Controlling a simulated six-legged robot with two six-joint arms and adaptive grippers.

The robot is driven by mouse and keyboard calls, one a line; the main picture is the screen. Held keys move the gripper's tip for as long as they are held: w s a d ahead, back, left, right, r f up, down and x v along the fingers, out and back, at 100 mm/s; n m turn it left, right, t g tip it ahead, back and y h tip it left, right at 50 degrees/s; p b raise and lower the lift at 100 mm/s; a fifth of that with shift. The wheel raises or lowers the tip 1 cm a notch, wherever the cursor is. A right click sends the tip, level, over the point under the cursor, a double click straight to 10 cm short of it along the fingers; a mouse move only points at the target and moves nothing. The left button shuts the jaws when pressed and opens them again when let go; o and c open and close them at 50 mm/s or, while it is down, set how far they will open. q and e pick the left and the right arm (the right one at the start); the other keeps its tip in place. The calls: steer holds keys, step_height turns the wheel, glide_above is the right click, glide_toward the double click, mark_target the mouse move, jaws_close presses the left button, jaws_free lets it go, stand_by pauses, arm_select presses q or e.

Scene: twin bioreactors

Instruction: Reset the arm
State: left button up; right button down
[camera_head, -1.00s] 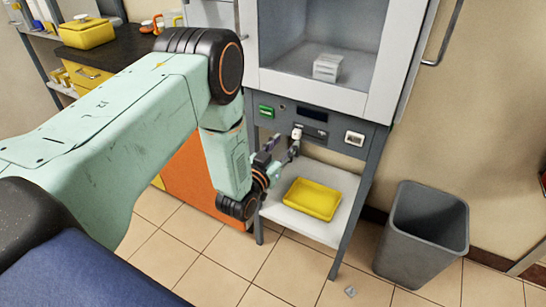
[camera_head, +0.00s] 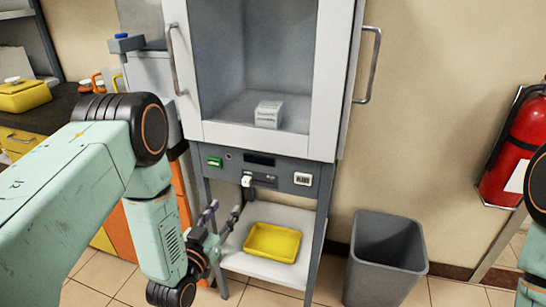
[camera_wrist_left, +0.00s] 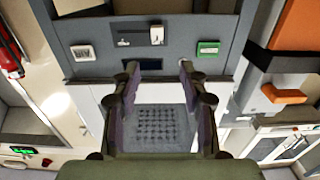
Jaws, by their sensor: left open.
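My left gripper (camera_head: 224,216) is at the end of the pale green arm in the head view. It is low in front of the grey cabinet, to the left of the yellow tray and below the control panel (camera_head: 273,172). Its two fingers are spread with nothing between them. In the left wrist view the open fingers (camera_wrist_left: 158,76) point toward the panel (camera_wrist_left: 176,40), and the space between them is empty. My right gripper is not in view; only a part of my right arm shows at the right edge of the head view.
The yellow tray (camera_head: 272,243) lies on the white lower shelf (camera_head: 262,268). A white box (camera_head: 268,114) sits inside the cabinet. A grey bin (camera_head: 385,258) stands right of the cabinet, and a red fire extinguisher (camera_head: 512,150) hangs at the right.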

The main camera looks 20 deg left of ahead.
arm_select(q)
steer(key=s+d+f+n+g, duration=0.1)
steer(key=s+d+f+g, duration=0.1)
steer(key=s+f+g, duration=1.05)
steer(key=s+d+f+g, duration=0.1)
steer(key=s+g, duration=0.1)
steer(key=s, duration=0.9)
steer(key=s+d+f+g, duration=0.1)
steer(key=s+f+g, duration=0.1)
steer(key=s, duration=1)
steer(key=shift+g+y, duration=0.3)
steer(key=shift+g, duration=0.45)
steer(key=shift+f, duration=0.15)
steer(key=shift+d, duration=0.1)
stand_by(0.6)
